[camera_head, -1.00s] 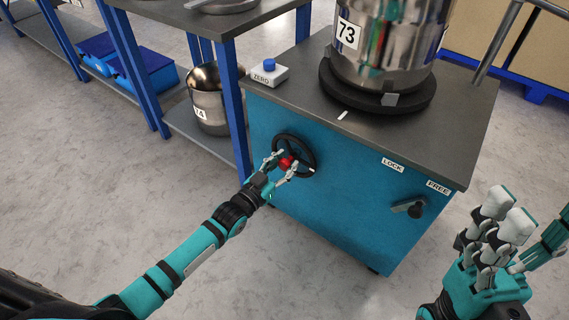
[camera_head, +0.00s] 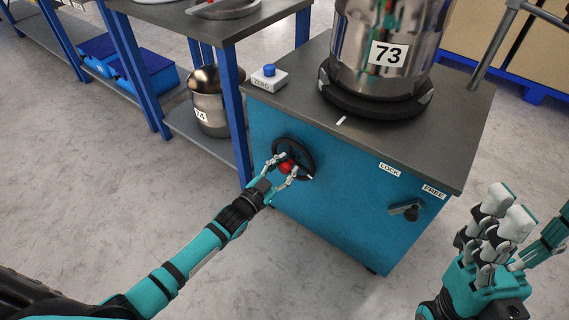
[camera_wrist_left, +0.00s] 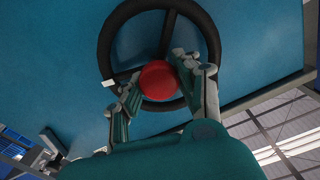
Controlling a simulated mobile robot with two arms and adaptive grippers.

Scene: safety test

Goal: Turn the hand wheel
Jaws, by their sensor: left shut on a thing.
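The black hand wheel (camera_head: 306,150) with a red hub (camera_head: 285,167) is on the blue front of the cabinet (camera_head: 345,200). My left gripper (camera_head: 281,170) is at the wheel, its fingers shut on the red hub from both sides. The left wrist view shows the wheel's ring (camera_wrist_left: 105,45) and the red hub (camera_wrist_left: 158,82) between the fingers (camera_wrist_left: 160,85). A steel pot (camera_head: 385,35) marked 73 stands on a black turntable (camera_head: 380,106) on the cabinet top. My right gripper (camera_head: 495,225) is at the lower right, away from the cabinet, with fingers up and apart, holding nothing.
A dark lever (camera_head: 405,210) sits under the LOCK (camera_head: 389,170) and FREE (camera_head: 433,191) labels. A blue button on a ZERO box (camera_head: 269,78) is at the cabinet's left corner. A steel pot (camera_head: 210,115) stands on the left bench's lower shelf. The front floor is clear.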

